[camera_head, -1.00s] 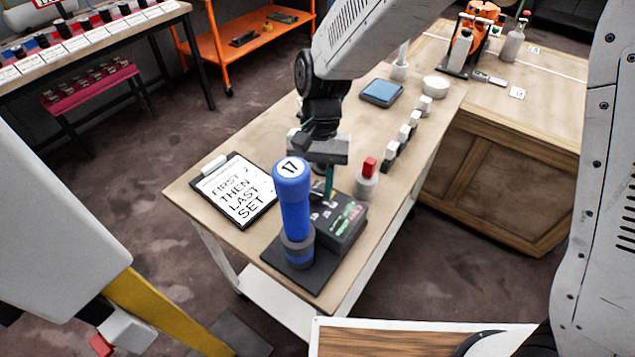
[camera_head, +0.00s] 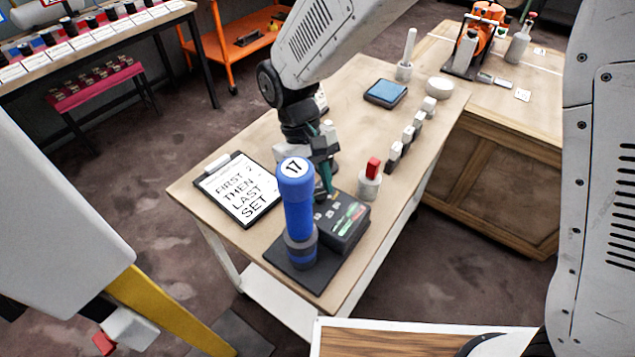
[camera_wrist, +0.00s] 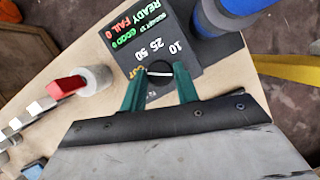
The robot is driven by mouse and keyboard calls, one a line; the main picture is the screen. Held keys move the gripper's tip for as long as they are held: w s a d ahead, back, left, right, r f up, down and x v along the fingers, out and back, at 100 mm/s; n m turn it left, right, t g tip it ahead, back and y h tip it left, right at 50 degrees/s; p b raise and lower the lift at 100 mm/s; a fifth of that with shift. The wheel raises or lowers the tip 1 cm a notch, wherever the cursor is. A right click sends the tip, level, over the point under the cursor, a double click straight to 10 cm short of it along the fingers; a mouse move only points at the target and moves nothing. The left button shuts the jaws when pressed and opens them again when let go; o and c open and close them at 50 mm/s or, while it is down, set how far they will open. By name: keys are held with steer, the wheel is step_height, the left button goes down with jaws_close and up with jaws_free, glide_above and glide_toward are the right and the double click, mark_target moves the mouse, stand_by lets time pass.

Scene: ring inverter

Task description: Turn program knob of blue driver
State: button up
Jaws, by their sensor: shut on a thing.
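The blue driver (camera_head: 297,205) stands upright on a dark base plate, with "17" on its white top. Beside it is a black control box (camera_head: 343,224) with a lit screen. In the wrist view the box (camera_wrist: 160,35) shows "READY", "FAIL 0", "GOOD 0" and the numbers 10, 25, 50. The round black program knob (camera_wrist: 159,73) with a white pointer line sits between the green fingertips. My gripper (camera_wrist: 160,82) is shut on this knob. In the head view my gripper (camera_head: 327,185) reaches down behind the driver, and the knob is hidden there.
A clipboard (camera_head: 238,190) reading "FIRST 2 THEN LAST SET" lies left of the driver. A white cylinder with a red top (camera_head: 370,182) stands close right of the box. Several small grey blocks (camera_head: 408,136), a blue pad (camera_head: 385,92) and a white bowl (camera_head: 440,88) lie farther back.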

steer(key=shift+a+n, duration=0.1)
steer(key=shift+n, duration=0.3)
steer(key=o, duration=1)
steer(key=shift+c, duration=0.2)
steer(key=v, duration=0.8)
steer(key=shift+s+f, duration=0.1)
steer(key=x, duration=0.8)
steer(key=shift+m, duration=0.4)
